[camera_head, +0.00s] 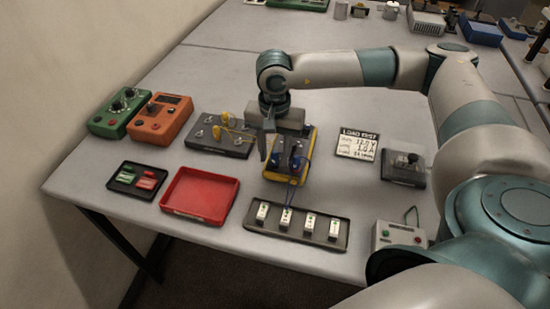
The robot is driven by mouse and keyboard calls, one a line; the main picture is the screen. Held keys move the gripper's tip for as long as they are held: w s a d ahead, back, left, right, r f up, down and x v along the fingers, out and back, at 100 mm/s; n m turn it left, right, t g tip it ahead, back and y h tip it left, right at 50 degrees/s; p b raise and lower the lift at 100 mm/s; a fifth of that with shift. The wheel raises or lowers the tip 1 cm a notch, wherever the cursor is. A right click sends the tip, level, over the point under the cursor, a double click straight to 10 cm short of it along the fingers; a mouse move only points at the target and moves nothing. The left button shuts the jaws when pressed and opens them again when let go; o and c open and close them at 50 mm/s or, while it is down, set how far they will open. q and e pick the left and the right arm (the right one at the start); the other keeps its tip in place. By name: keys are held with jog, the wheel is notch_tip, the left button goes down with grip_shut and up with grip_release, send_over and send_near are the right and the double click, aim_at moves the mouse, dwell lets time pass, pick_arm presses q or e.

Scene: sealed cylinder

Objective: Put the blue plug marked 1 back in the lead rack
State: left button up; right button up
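My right gripper (268,143) reaches in from the right and points down over the left edge of a dark block with yellow sides (281,176). One finger shows clearly; the other is hard to make out, so I cannot tell whether it is open or shut. A blue plug (296,162) stands on this block, with another dark blue shape (275,159) close to the gripper. The number 1 is too small to read on either. A dark block with yellow plugs (218,148) is to the left. Which thing is the lead rack is not clear. My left gripper is not in view.
In front lie a black tray with several white blocks (338,245), a red tray (201,193) and a small black tray (151,192). Green (107,124) and orange (146,133) meters stand left. A load test card (357,143) and a grey box (403,179) are right.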

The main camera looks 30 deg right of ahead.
aim_at(274, 152)
jog(key=shift+b, duration=0.45)
dwell(0.7)
grip_shut()
jog(key=shift+r, duration=0.1)
jog(key=shift+r+p, duration=1.2)
jog(key=shift+r, duration=1.65)
jog(key=shift+a+r, duration=0.1)
